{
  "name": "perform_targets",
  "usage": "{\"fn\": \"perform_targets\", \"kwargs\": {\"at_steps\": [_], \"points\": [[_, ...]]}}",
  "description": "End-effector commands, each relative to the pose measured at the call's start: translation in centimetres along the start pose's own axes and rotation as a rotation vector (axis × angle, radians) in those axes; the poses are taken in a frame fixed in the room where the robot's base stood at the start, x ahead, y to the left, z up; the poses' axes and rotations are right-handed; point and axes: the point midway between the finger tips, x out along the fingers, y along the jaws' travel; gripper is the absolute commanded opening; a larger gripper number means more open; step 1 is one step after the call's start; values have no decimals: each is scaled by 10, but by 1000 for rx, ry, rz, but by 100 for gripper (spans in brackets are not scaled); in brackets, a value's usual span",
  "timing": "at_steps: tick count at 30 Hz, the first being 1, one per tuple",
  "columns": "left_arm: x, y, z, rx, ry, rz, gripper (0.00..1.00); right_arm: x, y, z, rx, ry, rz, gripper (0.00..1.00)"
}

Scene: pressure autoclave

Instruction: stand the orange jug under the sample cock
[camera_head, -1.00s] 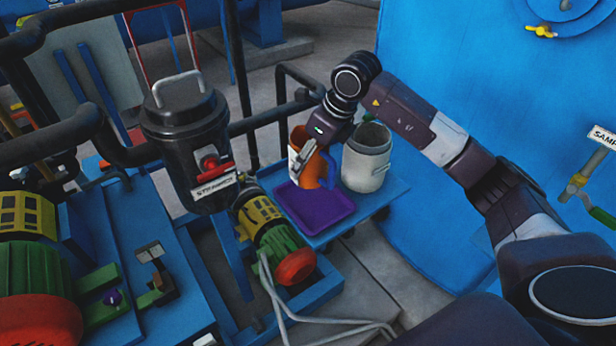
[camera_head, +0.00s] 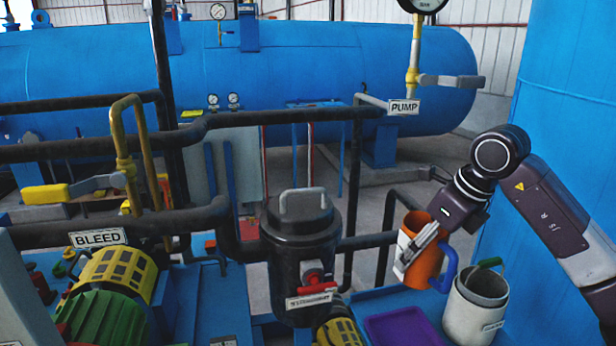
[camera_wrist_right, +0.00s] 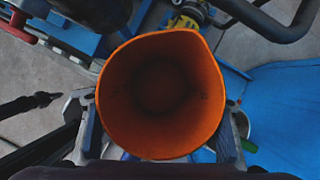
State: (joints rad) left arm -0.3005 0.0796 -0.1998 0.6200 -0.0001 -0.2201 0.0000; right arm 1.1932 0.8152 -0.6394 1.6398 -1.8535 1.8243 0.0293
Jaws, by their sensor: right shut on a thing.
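The orange jug (camera_head: 424,262), with a blue handle and a pale patch on its side, is upright in my right gripper (camera_head: 422,245). The gripper is shut around the jug's body, above the blue bench. In the right wrist view I look down into the empty-looking orange jug (camera_wrist_right: 162,95), with the fingers of my right gripper (camera_wrist_right: 160,125) on both sides of it. The sample cock is not in the head view now. My left gripper is not in view.
A pale grey bucket (camera_head: 474,307) stands right of the jug, and a purple tray (camera_head: 402,328) lies below it. The black strainer housing (camera_head: 300,245) and black pipes are to the left. A large blue vessel wall (camera_head: 560,100) rises at right.

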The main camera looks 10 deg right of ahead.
Motion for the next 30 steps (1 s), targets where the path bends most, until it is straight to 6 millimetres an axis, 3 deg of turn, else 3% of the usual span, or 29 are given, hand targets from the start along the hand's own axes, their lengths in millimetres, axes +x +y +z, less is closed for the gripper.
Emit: {"fn": "perform_targets", "kwargs": {"at_steps": [17,30], "points": [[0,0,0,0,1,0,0,32,72,-25,-737,1,307,33],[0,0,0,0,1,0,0,53,123,-67,-1366,2,567,33]]}}
